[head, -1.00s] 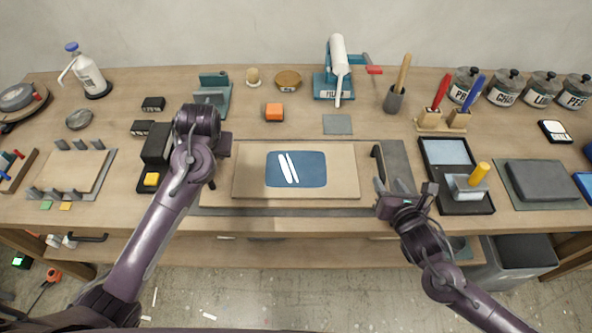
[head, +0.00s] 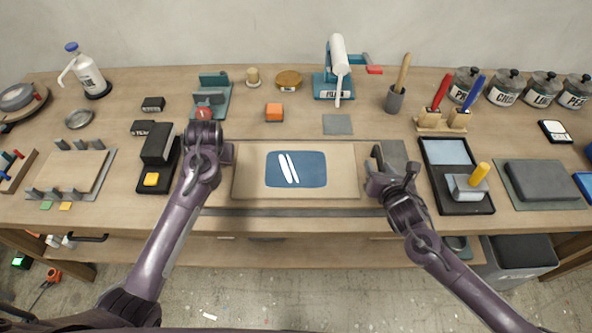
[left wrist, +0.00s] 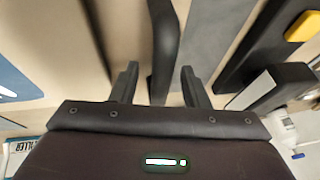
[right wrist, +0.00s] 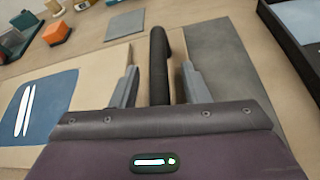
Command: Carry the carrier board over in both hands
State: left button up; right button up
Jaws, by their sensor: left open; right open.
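The carrier board (head: 340,187) is a pale wooden board lying flat on the bench, with a blue panel (head: 313,168) bearing two white strips. A dark bar handle stands at each end. My right gripper (head: 393,168) is at the board's right end. In the right wrist view its open fingers stand either side of the right handle (right wrist: 158,62). My left gripper (head: 222,153) is at the left end, its fingers mostly hidden in the head view. In the left wrist view its open fingers straddle the left handle (left wrist: 163,45).
A black tray with a grey block and yellow knob (head: 467,185) stands close right of the board. A black box with a yellow button (head: 152,178) is close left. An orange block (head: 274,112) and grey square (head: 337,124) lie behind. The bench's front edge is near.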

pick_arm(q)
grip_shut()
pick_arm(e)
grip_shut()
dwell(1.1)
pick_arm(q)
jog(key=shift+w+r, duration=0.1)
jog(key=shift+r, duration=0.15)
pick_arm(e)
jog(key=shift+r, duration=0.3)
